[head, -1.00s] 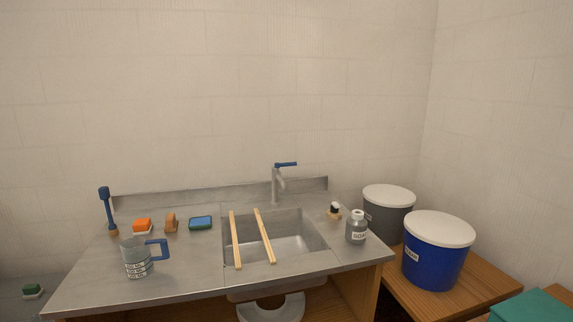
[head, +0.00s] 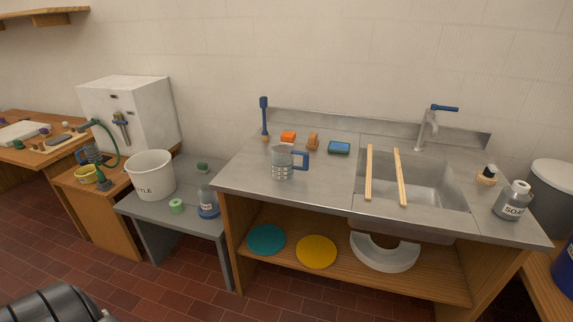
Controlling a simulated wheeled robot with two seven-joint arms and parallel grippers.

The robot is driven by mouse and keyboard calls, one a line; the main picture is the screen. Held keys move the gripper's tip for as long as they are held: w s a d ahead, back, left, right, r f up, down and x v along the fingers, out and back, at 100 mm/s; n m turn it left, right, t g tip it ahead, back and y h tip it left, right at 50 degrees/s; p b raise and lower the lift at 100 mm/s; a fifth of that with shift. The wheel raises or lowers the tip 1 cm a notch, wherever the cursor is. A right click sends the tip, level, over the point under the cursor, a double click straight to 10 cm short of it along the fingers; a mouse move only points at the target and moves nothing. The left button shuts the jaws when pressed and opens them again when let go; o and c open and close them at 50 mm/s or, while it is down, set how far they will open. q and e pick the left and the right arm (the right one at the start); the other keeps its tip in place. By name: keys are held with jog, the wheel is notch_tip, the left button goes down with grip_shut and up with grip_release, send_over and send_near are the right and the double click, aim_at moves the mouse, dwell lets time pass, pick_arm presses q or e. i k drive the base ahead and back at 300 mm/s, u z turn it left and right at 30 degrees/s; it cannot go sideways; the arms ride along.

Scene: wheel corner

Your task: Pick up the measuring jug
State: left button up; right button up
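The measuring jug (head: 282,164) stands upright on the left part of the steel sink counter (head: 238,178) in the head view. It is clear grey with printed marks on its side, and its blue handle points right. Neither of my grippers is in view, and nothing touches the jug.
Two wooden slats (head: 400,178) lie across the sink (head: 440,185). A white bucket (head: 151,175) stands on a lower grey table to the left. Red tiled floor is open in front.

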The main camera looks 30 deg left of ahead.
aim_at(282, 167)
jog(key=z, duration=2.75)
jog(key=k, duration=1.15)
jog(key=u, duration=2)
